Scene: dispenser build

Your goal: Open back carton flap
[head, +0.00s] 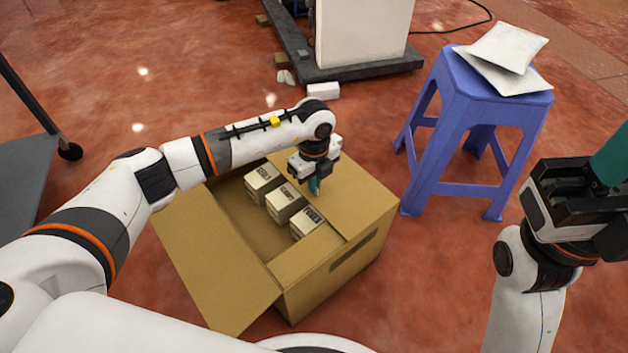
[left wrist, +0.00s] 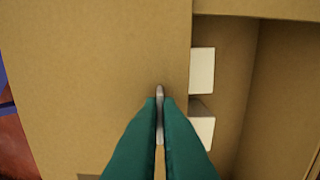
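The brown carton (head: 335,275) stands on the floor in the middle of the head view. One flap (head: 215,265) is folded outward at its left. A wide flap (head: 355,195) lies over its right side, and a short flap (head: 303,257) lies inward at the front. My left arm hides much of the back edge. My left gripper (head: 315,187) points down at the wide flap's inner edge. In the left wrist view its green fingers (left wrist: 160,95) are together over that flap (left wrist: 100,70); contact is unclear. My right gripper (head: 608,160) is at the right edge, partly cut off.
Three small labelled boxes (head: 285,203) sit in a row inside the carton. A blue stool (head: 455,115) with white packets (head: 508,48) stands at the right. A white cabinet on a dark base (head: 360,40) is behind. Floor around the carton is mostly clear.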

